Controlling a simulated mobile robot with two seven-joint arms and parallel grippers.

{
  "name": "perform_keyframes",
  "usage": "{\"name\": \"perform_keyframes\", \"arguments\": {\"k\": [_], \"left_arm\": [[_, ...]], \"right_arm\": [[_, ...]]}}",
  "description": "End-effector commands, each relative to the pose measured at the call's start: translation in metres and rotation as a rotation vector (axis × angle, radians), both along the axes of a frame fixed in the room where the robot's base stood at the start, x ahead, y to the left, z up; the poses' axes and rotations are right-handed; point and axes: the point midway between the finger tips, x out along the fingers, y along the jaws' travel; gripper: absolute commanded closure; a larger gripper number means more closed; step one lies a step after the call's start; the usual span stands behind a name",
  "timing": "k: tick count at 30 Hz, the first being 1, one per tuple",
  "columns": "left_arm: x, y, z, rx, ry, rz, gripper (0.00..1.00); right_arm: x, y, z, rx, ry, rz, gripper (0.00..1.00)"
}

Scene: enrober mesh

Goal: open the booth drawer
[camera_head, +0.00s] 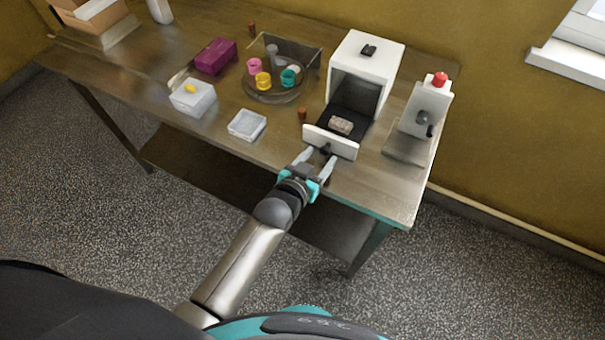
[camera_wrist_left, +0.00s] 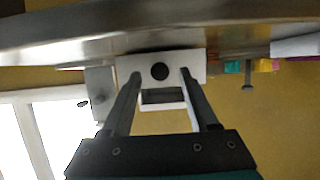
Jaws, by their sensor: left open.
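The white booth (camera_head: 372,57) stands at the right part of the table. Its drawer (camera_head: 352,117) is out of the booth's front, with a dark inside and a grey speckled block (camera_head: 341,125) lying in it. The drawer's white front (camera_head: 345,148) carries a dark round knob (camera_head: 325,149). My left gripper (camera_head: 315,164) is open in front of the knob. In the left wrist view the knob (camera_wrist_left: 159,71) shows between the two spread fingers (camera_wrist_left: 158,85); I cannot tell whether they touch it. My right gripper is not in view.
A grey device with a red top (camera_head: 428,106) stands right of the booth. Left of it are a round tray (camera_head: 274,97) with coloured cups, a shallow white dish (camera_head: 247,125), a white box (camera_head: 193,98) and a purple box (camera_head: 216,57). A small brown cylinder (camera_head: 302,113) stands near the drawer.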

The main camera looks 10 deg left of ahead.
Motion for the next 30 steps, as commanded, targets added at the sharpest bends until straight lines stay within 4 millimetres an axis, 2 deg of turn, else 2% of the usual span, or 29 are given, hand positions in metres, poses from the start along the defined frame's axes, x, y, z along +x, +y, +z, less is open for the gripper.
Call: {"name": "perform_keyframes", "arguments": {"k": [18,24,30], "left_arm": [[-0.097,0.032,0.042,0.002,0.004,0.000,0.40],[-0.118,0.038,0.051,0.001,0.002,0.000,0.40],[-0.125,0.041,0.054,0.001,0.001,0.000,0.40]], "right_arm": [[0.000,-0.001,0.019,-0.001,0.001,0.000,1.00],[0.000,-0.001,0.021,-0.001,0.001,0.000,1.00],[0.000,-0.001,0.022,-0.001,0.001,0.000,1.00]]}}
